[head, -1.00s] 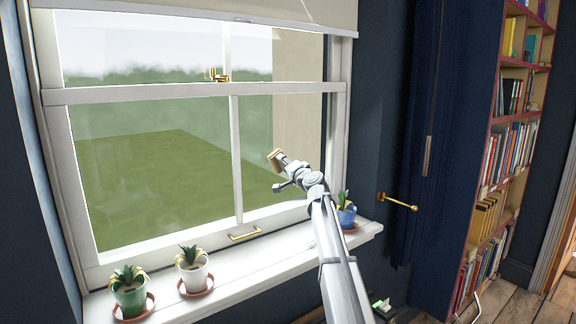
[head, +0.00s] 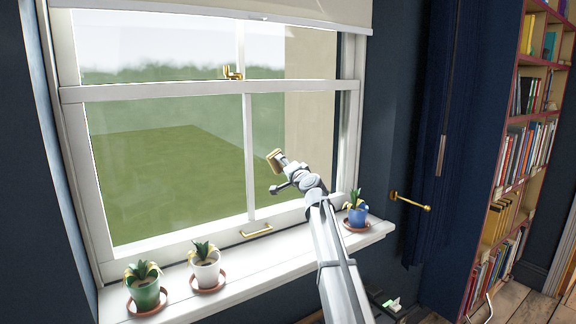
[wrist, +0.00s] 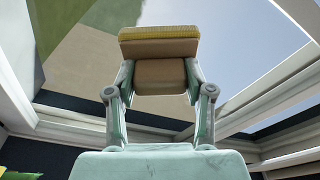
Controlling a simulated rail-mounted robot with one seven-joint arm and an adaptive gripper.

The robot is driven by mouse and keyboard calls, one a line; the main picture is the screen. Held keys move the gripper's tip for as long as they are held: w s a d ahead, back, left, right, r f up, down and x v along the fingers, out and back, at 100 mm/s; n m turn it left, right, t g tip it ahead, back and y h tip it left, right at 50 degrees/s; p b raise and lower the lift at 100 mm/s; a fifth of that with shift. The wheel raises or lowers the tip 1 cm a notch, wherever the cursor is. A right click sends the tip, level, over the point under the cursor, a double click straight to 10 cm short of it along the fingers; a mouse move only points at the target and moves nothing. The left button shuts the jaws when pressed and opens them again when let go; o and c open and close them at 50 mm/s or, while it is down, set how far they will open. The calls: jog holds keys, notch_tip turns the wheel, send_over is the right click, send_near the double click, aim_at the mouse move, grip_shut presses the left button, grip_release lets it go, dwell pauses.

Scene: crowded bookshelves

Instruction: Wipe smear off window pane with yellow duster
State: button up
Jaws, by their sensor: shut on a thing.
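The yellow duster (head: 274,154) is a small tan block with a yellow face. My gripper (head: 280,163) is shut on it and holds it up in front of the lower right window pane (head: 272,130). In the wrist view the duster (wrist: 160,42) sits across the tips of my gripper (wrist: 160,75), its yellow layer on the outer side. I cannot tell whether it touches the glass. The lower left pane (head: 165,170) shows faint pale marks low down; I cannot tell for sure that they are the smear.
On the white sill (head: 255,262) stand a green pot (head: 146,294), a white pot (head: 206,274) and a blue pot (head: 356,215). A brass latch (head: 233,73) and brass lift handle (head: 256,231) stick out from the sashes. A brass shutter handle (head: 410,201) and bookshelves (head: 520,130) are at right.

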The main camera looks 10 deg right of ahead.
jog(key=shift+s+a, duration=0.25)
jog(key=shift+a, duration=0.5)
jog(key=shift+s, duration=0.15)
jog(key=shift+d+r+b+v, duration=0.1)
jog(key=shift+d+b+v, duration=0.15)
jog(key=shift+v, duration=1.15)
jog(key=shift+d+r+b+v, duration=0.1)
jog(key=shift+d+v, duration=0.15)
jog(key=shift+v, duration=1.15)
jog(key=v, duration=0.2)
jog(key=shift+s+d, duration=0.3)
jog(key=shift+s, duration=0.05)
jog(key=shift+w, duration=0.1)
jog(key=w+a+r, duration=0.2)
jog(key=w, duration=0.4)
jog(key=shift+a, duration=0.35)
